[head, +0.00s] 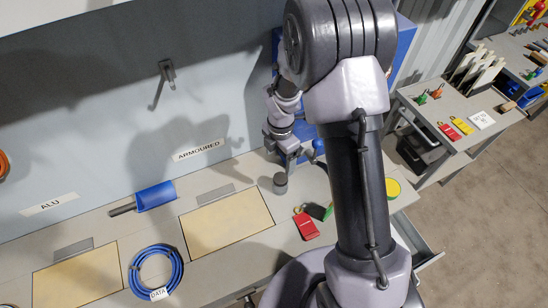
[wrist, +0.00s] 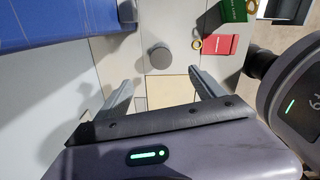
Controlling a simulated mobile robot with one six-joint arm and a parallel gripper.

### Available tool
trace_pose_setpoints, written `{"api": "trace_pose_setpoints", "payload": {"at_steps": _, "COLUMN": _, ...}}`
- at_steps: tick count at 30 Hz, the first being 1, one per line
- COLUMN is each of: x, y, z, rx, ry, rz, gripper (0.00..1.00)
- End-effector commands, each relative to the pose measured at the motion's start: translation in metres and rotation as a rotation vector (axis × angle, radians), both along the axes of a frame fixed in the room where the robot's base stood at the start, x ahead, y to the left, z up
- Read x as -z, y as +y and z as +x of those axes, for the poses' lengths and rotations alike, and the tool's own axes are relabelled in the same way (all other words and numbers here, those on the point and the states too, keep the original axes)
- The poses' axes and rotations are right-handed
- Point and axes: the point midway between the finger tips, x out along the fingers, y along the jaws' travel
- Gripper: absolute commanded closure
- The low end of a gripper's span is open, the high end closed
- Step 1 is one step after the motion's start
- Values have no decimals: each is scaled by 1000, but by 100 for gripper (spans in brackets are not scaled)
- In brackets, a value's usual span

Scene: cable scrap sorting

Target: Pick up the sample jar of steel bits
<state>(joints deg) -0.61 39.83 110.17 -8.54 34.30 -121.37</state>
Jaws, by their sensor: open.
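A small dark grey cylinder, which looks like the sample jar (head: 280,183), stands upright on the bench below my gripper (head: 289,160). It also shows in the wrist view as the grey round jar (wrist: 159,57), beyond the fingertips and roughly centred between them. Its contents cannot be made out. In the wrist view my gripper (wrist: 161,86) has its two fingers spread wide with nothing between them. The fingers do not appear to touch the jar.
A red padlock-like item (head: 306,226) and a green one lie right of the jar. A blue cabinet (wrist: 60,22) stands close by. A blue scoop (head: 155,197), a blue cable coil (head: 156,270) and pale panels (head: 226,222) lie left on the bench.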

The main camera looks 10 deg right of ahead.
Motion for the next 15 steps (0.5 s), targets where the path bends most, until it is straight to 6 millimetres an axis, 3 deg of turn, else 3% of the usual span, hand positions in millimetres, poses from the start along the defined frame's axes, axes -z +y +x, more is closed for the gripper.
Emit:
{"api": "trace_pose_setpoints", "payload": {"at_steps": 9, "x": 89, "y": 0, "z": -1, "rx": -2, "ry": 6, "rz": 1, "gripper": 21}}
{"api": "trace_pose_setpoints", "payload": {"at_steps": 15, "x": 120, "y": 0, "z": 0, "rx": -1, "ry": 2, "rz": 0, "gripper": 21}}
